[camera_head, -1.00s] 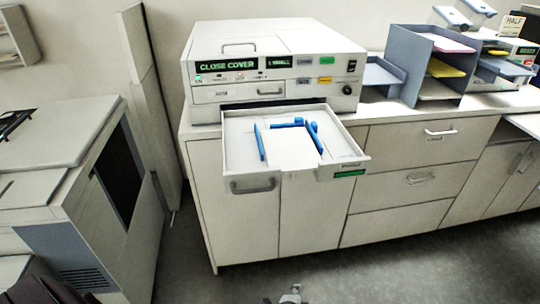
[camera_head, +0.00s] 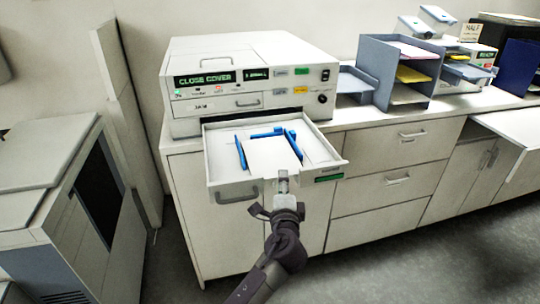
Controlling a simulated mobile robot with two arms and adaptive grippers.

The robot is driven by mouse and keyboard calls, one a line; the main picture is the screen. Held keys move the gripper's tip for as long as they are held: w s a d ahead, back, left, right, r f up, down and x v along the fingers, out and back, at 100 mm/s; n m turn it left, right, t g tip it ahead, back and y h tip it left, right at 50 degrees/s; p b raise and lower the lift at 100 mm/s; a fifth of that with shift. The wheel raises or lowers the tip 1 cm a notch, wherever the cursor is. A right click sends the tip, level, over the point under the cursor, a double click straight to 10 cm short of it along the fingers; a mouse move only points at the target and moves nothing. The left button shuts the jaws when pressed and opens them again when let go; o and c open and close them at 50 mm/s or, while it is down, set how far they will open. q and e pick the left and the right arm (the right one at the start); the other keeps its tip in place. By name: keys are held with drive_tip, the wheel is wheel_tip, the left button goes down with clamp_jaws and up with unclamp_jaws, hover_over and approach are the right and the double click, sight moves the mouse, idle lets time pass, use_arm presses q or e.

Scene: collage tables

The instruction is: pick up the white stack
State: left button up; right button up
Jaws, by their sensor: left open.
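The white stack (camera_head: 268,155) lies flat in the pulled-out tray (camera_head: 222,178) of the white machine, between blue guides (camera_head: 241,152). My left gripper (camera_head: 283,174) is at the tray's front edge, just in front of the stack's near end. It is open, and nothing shows between its fingers. I cannot tell whether its tips touch the stack. My right gripper is not in view.
The white machine (camera_head: 250,75) reads "CLOSE COVER" and stands on a cabinet (camera_head: 385,190) with drawers. A grey shelf unit (camera_head: 378,85) with coloured paper stands to its right. A large copier (camera_head: 60,220) is at the left. The grey floor in front is clear.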

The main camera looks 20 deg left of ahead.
sight(270, 157)
use_arm(q)
drive_tip(key=shift+f+p+x, duration=0.2)
drive_tip(key=shift+p+x, duration=0.2)
drive_tip(key=shift+x, duration=1.05)
drive_tip(key=shift+f+p+x, duration=0.25)
drive_tip(key=shift+p+x, duration=0.1)
drive_tip(key=shift+x, duration=1.15)
drive_tip(key=shift+s, duration=0.1)
drive_tip(key=shift+c, duration=0.4)
clamp_jaws()
drive_tip(key=shift+r, duration=0.1)
